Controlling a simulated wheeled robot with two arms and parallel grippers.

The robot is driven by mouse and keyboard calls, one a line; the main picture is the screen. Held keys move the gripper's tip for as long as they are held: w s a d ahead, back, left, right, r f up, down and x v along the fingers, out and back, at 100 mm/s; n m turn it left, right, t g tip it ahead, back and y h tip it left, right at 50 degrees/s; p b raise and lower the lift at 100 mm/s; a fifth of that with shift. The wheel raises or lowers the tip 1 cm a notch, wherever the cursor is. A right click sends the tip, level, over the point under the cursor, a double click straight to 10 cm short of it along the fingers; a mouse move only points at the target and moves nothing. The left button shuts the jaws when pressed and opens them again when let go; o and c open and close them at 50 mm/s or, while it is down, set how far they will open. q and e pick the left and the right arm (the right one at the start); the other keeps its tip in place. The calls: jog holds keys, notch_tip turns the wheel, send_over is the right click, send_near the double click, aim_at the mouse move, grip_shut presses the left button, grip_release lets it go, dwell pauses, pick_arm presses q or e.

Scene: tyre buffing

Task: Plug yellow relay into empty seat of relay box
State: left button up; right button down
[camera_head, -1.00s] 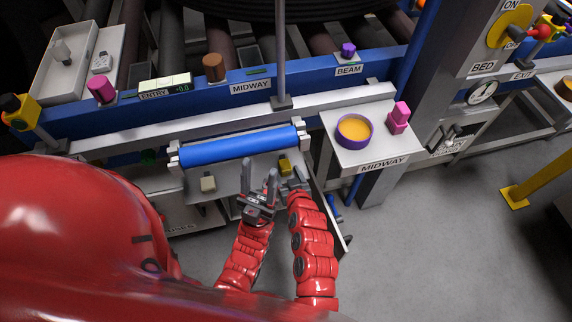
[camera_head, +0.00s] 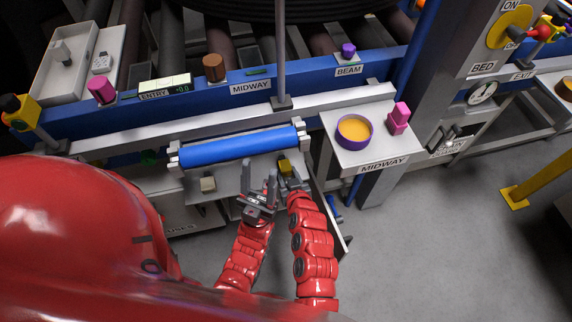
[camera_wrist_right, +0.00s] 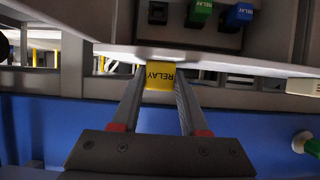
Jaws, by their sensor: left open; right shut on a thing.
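The yellow relay (camera_wrist_right: 160,76) shows between the fingertips of my right gripper (camera_wrist_right: 160,88) in the right wrist view, its RELAY label upside down. In the head view the yellow relay (camera_head: 285,167) is a small block at the right gripper (camera_head: 290,180), below the blue roller. The relay box (camera_wrist_right: 215,38) is at the top of the wrist view, with a dark square seat (camera_wrist_right: 158,13), a green relay (camera_wrist_right: 200,12) and a blue relay (camera_wrist_right: 238,15). The yellow relay appears apart from the seat. My left gripper (camera_head: 259,184) is open and empty, beside the right one.
A blue roller (camera_head: 240,147) lies just beyond the grippers. A white MIDWAY shelf (camera_head: 350,157) with a purple bowl (camera_head: 354,131) and a pink block (camera_head: 398,118) stands right. Open floor lies at right.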

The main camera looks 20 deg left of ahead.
jog(key=shift+r, duration=0.1)
jog(key=shift+r+p, duration=0.65)
jog(key=shift+p, duration=0.05)
notch_tip(320, 180, up, 7)
jog(key=p, duration=0.5)
jog(key=shift+f, duration=0.2)
jog(key=shift+d, duration=0.1)
